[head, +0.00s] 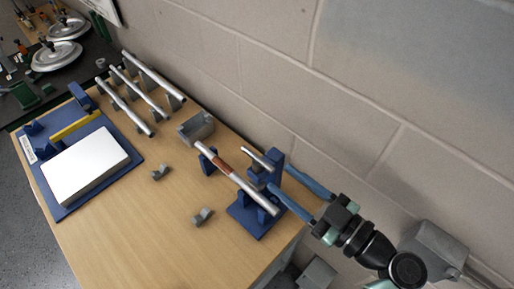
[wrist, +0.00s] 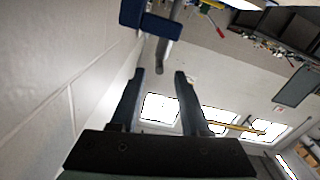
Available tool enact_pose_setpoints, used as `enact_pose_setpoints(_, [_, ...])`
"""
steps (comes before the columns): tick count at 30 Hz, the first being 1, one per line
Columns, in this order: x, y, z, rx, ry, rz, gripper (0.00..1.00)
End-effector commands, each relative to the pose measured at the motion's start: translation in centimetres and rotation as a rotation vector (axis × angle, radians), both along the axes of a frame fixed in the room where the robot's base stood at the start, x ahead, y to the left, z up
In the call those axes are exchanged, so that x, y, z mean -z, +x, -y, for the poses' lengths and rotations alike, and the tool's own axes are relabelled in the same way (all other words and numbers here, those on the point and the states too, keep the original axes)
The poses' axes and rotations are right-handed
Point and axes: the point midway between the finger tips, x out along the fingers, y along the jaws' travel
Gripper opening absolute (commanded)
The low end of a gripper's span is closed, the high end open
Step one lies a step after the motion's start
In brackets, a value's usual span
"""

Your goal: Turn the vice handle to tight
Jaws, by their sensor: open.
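The blue vice (head: 245,219) stands at the right end of the wooden bench in the head view. A silver bar that looks like its handle (head: 257,158) is at its upper part. In the wrist view the bar (wrist: 162,54) hangs below a blue block (wrist: 150,24), its end lying between my fingertips in the picture. My gripper (head: 279,178) reaches in from the right with its blue fingers apart, tips close to the vice. In the wrist view my gripper (wrist: 159,74) is open and empty. I cannot tell whether a finger touches the bar.
A silver rod with a copper-brown band (head: 224,169) lies across the vice and a blue support. A grey block wall (head: 290,100) runs close behind. Small grey blocks (head: 203,216), a grey box (head: 195,128) and a blue tray (head: 126,179) are on the bench.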

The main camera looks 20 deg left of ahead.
Motion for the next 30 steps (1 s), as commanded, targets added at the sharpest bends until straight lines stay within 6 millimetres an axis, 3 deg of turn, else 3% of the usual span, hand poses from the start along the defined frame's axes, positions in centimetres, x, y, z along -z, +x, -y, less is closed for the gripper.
enact_pose_setpoints(6, [-0.4,1.5,-4.5,-0.004,0.001,-0.003,0.46])
enact_pose_setpoints(12, [-0.2,2.5,-7.0,-0.002,-0.001,-0.002,0.46])
enact_pose_setpoints(25, [0.0,2.9,-7.9,0.001,-0.001,0.0,0.46])
enact_pose_setpoints(30, [0.0,2.9,-7.9,0.002,-0.001,0.0,0.15])
